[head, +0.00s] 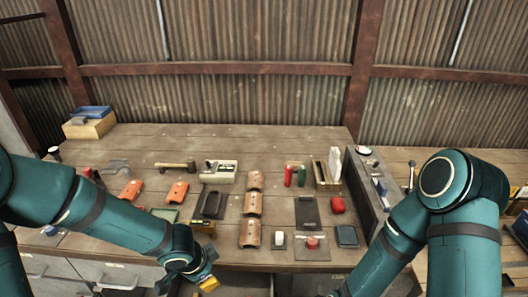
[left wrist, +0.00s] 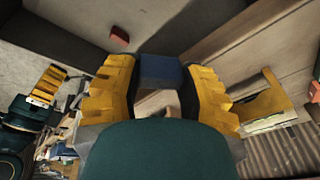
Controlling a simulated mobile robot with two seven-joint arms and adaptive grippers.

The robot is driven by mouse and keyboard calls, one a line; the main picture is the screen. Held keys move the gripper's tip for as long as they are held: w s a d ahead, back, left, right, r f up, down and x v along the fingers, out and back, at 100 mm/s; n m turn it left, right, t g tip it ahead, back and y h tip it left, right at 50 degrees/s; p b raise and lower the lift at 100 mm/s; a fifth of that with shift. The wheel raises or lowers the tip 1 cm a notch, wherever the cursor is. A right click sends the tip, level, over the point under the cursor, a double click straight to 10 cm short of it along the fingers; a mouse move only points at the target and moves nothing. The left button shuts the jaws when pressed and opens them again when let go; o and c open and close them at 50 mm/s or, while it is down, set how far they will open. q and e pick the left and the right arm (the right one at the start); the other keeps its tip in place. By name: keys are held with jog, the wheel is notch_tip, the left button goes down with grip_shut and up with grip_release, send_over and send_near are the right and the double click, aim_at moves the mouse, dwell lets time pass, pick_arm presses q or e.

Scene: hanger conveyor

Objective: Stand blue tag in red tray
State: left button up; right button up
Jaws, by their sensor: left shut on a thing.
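In the left wrist view my left gripper (left wrist: 160,90) has its ribbed yellow fingers closed on a dark blue block, the blue tag (left wrist: 160,70). In the head view this gripper (head: 207,282) is low in the picture, in front of the table's front edge; the tag cannot be made out there. I cannot pick out a red tray for certain in either view. Another yellow-fingered gripper (left wrist: 46,86), which looks like my right one, shows at the left of the left wrist view; its opening is unclear. In the head view my right arm's end is out of frame.
The wooden table (head: 140,145) holds orange curved tiles (head: 250,205), a red rounded thing (head: 337,205), a dark tray (head: 208,205) and a wooden box with a blue top (head: 90,122). A grey ledge (head: 370,185) borders the right. Some bare table shows at the back.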

pick_arm(q)
jog(key=w+a+r+n+y, duration=0.1)
jog(key=n, duration=0.2)
jog(key=w+a+r+n+y, duration=0.1)
jog(key=w+n, duration=0.1)
jog(key=n, duration=0.2)
jog(key=w+a+r+n+y, duration=0.1)
jog(key=w+r+n, duration=0.1)
jog(key=n, duration=0.2)
jog(key=shift+r, duration=0.1)
jog(key=s+f, duration=0.4)
jog(key=f, duration=0.1)
jog(key=shift+s+f, duration=0.15)
